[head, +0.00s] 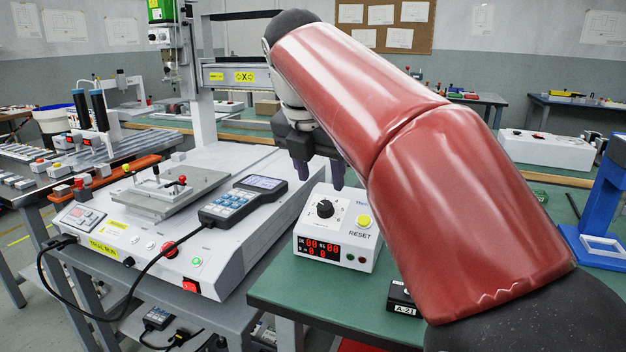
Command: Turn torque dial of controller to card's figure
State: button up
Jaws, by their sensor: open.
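The controller (318,262) is a white box on the green bench. It has a black torque dial (325,208) on its sloped top, a yellow button (363,221) marked RESET and a red digit display (318,249). My gripper (318,178) hangs above and behind the dial with its two dark fingers apart and empty, pointing down. It does not touch the dial. The dial's scale is too small to read. I cannot make out a card with a figure.
The white gantry machine (215,255) stands left of the controller, with a handheld pendant (243,199) and its cable on top. A blue stand (605,195) is at the right. Green bench (275,285) is bare in front of the controller.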

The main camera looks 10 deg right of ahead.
aim_at(325, 204)
jog(key=x, duration=0.2)
jog(key=b+x, duration=0.1)
jog(key=x, duration=0.2)
jog(key=b+x, duration=0.1)
jog(key=x, duration=0.2)
jog(key=shift+w+r, duration=0.2)
jog(key=shift+w, duration=0.15)
jog(key=shift+c, duration=0.2)
jog(key=c, duration=0.9)
